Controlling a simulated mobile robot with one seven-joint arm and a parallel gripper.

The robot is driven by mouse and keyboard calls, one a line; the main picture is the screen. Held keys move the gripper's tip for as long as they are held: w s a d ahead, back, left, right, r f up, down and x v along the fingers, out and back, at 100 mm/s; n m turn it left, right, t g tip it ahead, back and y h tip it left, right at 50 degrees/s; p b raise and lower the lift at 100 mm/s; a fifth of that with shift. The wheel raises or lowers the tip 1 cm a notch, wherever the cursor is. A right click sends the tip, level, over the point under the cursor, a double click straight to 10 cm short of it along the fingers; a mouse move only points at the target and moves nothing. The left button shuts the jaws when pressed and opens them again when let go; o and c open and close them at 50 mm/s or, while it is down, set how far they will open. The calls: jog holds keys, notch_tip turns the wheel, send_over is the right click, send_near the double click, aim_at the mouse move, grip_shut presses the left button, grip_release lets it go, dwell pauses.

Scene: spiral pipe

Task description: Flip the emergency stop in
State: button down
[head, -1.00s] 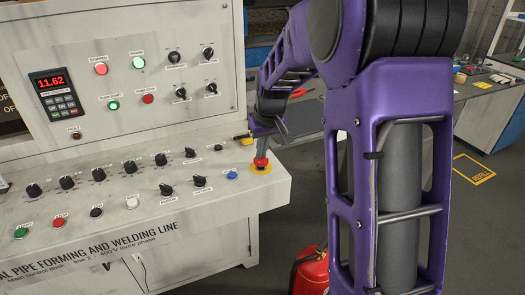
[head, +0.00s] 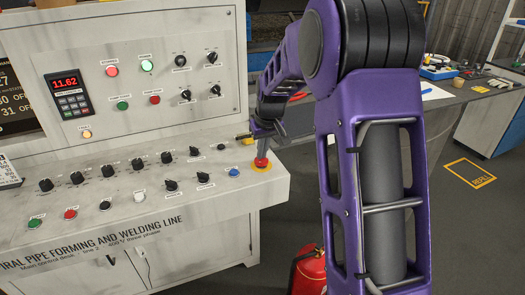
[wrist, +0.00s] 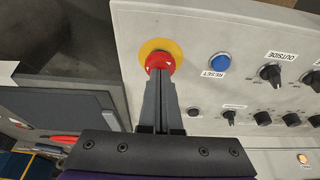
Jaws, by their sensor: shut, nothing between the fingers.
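The emergency stop is a red mushroom button (head: 261,162) on a yellow ring, at the right end of the sloping white control desk (head: 120,190). My gripper (head: 262,151) is shut and empty, pointing down at the button from above. In the wrist view the red button (wrist: 160,62) lies at the fingertips (wrist: 160,78), which overlap its near edge. They look to be touching it, and part of the button is hidden behind them. I cannot tell from these views how far the button is pressed in.
A blue reset button (head: 234,173) sits just left of the emergency stop, with several black knobs beyond. The upright panel (head: 150,60) rises behind the desk. A red fire extinguisher (head: 308,270) stands on the floor right of it. A grey table (head: 440,110) is farther back.

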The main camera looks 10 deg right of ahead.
notch_tip(320, 180, up, 5)
jog(key=p, duration=0.3)
jog(key=shift+s+f, duration=0.1)
notch_tip(320, 180, up, 9)
send_over(266, 173)
jog(key=shift+f+p, duration=0.15)
jog(key=shift+p, duration=0.2)
